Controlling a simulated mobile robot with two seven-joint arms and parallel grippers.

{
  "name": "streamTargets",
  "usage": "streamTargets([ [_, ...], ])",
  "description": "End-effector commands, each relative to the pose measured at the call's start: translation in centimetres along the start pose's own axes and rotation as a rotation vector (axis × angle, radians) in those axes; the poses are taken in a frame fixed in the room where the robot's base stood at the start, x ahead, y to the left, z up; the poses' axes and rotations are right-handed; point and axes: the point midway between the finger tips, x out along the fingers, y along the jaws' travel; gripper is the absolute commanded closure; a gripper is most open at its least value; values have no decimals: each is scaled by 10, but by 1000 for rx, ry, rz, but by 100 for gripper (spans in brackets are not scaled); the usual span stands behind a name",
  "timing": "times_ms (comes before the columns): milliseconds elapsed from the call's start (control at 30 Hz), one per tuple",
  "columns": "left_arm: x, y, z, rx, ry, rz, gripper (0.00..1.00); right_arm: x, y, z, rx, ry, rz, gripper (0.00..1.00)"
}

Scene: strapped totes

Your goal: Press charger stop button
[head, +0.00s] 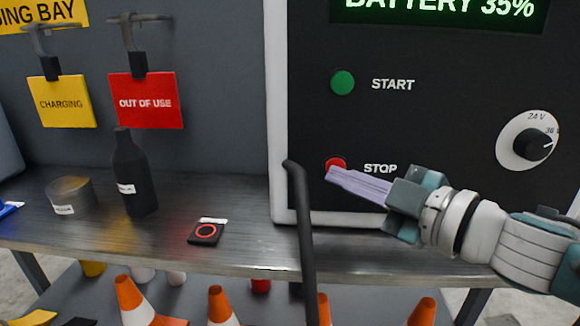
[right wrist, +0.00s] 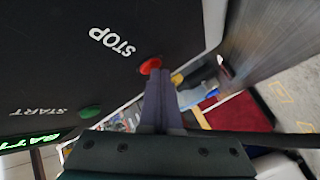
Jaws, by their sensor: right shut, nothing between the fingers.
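The charger (head: 310,120) is a black panel with a white frame and a green display reading BATTERY 35%. Its red stop button (head: 336,162) is beside the STOP label, below the green start button (head: 343,82). My right gripper (head: 330,174) is shut and empty, its pale purple fingertips at the lower edge of the stop button and partly covering it in the head view. In the right wrist view the red stop button (right wrist: 150,65) shows just beyond the fingertips. I cannot tell whether they touch it. My left gripper is not in view.
A dark bent bar (head: 303,240) stands in front of the charger, left of my gripper. The shelf (head: 255,245) holds a dark bottle (head: 133,180), a round container (head: 70,195) and a small black device (head: 206,233). Orange cones (head: 133,300) stand below. A voltage knob (head: 528,141) is at right.

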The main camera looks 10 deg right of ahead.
Motion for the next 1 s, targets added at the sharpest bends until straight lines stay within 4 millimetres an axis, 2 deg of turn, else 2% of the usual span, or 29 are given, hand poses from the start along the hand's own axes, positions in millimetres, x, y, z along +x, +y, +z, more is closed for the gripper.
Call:
streamTargets([
  [1000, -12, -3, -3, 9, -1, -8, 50, -14, -9, -10, 2, -1, -1, 100],
])
